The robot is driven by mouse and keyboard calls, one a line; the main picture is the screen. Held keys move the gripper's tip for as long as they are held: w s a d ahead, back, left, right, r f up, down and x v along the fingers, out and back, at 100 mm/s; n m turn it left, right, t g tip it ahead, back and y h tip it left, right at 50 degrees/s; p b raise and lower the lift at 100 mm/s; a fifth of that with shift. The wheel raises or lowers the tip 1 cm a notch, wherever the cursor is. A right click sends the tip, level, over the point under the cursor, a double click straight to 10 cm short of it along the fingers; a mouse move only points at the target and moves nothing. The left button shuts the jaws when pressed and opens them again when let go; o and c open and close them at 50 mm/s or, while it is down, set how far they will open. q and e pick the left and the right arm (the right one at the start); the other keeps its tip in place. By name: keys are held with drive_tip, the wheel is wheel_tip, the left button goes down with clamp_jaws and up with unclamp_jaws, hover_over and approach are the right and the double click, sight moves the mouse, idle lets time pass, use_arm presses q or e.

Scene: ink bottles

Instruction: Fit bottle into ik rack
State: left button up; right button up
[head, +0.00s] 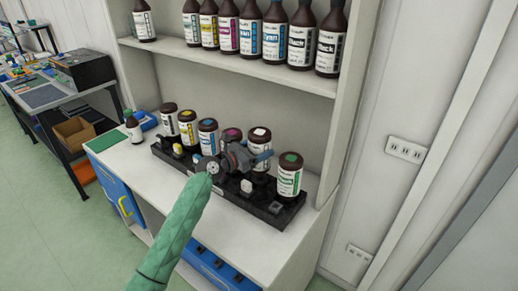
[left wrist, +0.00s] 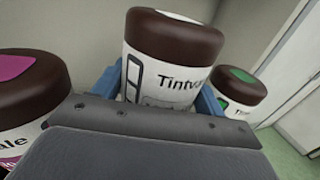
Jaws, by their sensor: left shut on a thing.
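The black ink rack (head: 258,212) lies along the white counter and holds a row of brown bottles with coloured cap marks. My left gripper (head: 262,156) is shut on a white-capped bottle (head: 260,135), between the magenta-capped bottle (head: 232,134) and the green-capped bottle (head: 289,174). Its cap stands higher than the line of its neighbours. In the left wrist view the held bottle (left wrist: 172,70) sits between blue fingers, its label facing the camera. Its base is hidden, so I cannot tell whether it touches the rack. My right gripper is not in view.
A shelf (head: 225,53) with several brown bottles runs above the rack. A small bottle (head: 133,128) and a green mat (head: 104,140) are at the counter's left end. The cabinet's side panel (head: 338,110) stands close to the rack's right end.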

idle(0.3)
use_arm(q)
drive_tip(key=shift+r, duration=0.1)
drive_tip(key=shift+p, duration=0.5)
drive_tip(key=shift+p, duration=0.45)
drive_tip(key=shift+f+b, duration=0.65)
drive_tip(key=shift+f, duration=1.25)
idle(0.5)
drive_tip(key=shift+f, duration=0.5)
idle(0.5)
drive_tip(key=o, duration=1.4)
